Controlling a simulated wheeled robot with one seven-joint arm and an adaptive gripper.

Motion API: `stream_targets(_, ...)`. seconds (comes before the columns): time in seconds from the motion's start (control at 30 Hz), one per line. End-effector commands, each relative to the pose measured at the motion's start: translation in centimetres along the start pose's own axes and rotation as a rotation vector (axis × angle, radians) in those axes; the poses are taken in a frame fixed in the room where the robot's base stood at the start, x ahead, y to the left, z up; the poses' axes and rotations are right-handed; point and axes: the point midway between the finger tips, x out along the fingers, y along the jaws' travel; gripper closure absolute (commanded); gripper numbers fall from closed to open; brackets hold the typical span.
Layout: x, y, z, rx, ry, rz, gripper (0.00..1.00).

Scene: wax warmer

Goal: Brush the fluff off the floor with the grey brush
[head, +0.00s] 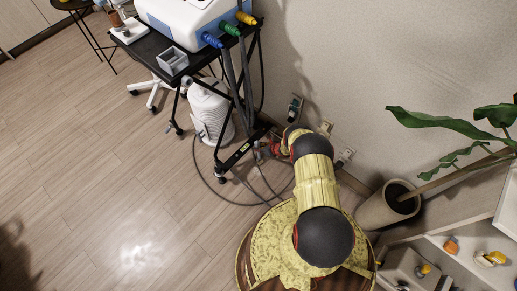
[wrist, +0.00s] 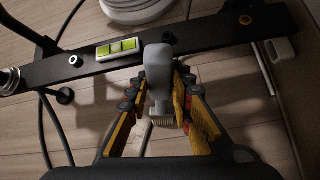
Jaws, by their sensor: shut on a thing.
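The grey brush (wrist: 158,70) is between the yellow-padded fingers of my gripper (wrist: 160,88) in the wrist view. Its pale bristles (wrist: 160,118) point toward the bottom of that view. My gripper is shut on it. A pale, irregular patch (wrist: 143,138) shows low between the fingers, just left of the bristles; I cannot tell if it is the fluff. In the head view my arm reaches toward the wall beside the black cart, and the arm hides the brush and most of the gripper.
The cart's black base bar (wrist: 215,32) with a green-marked label (wrist: 118,48) lies just beyond the brush. Cables (head: 205,180) loop over the floor. A white canister (head: 210,112) stands under the cart (head: 140,50). A potted plant (head: 390,205) is at right. Floor at left is clear.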

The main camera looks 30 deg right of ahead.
Motion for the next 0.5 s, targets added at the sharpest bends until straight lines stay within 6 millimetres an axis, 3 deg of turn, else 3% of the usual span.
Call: stream_targets(0.5, -2.1, 0.4, 1.9, 0.001, 0.0, -0.001, 1.0)
